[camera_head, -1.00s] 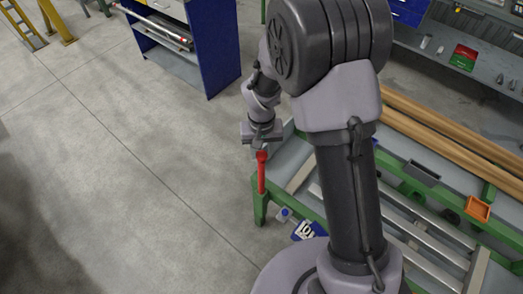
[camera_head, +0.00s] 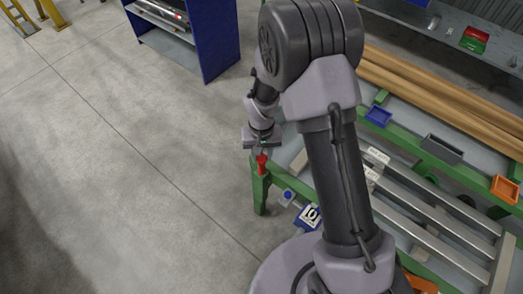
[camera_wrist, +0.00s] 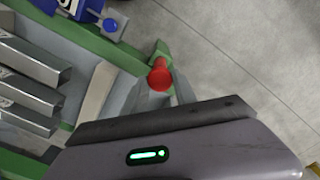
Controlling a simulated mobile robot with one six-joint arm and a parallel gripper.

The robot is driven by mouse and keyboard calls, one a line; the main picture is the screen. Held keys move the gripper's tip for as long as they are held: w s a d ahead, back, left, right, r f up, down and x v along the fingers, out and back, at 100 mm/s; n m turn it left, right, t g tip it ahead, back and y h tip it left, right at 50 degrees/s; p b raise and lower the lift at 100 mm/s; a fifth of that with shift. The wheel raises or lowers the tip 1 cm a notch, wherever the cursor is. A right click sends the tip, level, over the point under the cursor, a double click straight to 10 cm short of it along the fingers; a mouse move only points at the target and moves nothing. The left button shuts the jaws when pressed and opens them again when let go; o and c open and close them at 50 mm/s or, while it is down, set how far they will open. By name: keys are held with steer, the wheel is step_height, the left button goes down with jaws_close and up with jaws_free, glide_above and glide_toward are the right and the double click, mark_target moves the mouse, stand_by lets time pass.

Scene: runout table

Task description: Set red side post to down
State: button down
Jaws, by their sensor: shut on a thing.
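The red side post (camera_head: 262,166) stands upright at the near left corner of the green-framed runout table (camera_head: 260,195). Only a short red length shows above the green leg. In the wrist view the round red top of the post (camera_wrist: 160,75) sits between the grey fingertips. My gripper (camera_head: 262,154) is over the post, pointing down, and is shut on its top. The wrist view shows my gripper (camera_wrist: 160,90) from above, with the fingers either side of the post.
Metal bars (camera_head: 430,215) lie across the table, with long wooden poles (camera_head: 440,95) behind. A blue box with a blue knob (camera_head: 288,195) sits near the corner.

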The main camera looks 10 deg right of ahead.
step_height(320, 180, down, 2)
steer(key=shift+f+b, duration=0.2)
steer(key=shift+b, duration=0.3)
steer(key=shift+s, duration=0.1)
steer(key=c, duration=1)
jaws_free()
steer(key=shift+f, duration=0.1)
step_height(320, 180, up, 18)
steer(key=p, duration=0.6)
steer(key=shift+f+p, duration=0.25)
steer(key=shift+p, duration=0.1)
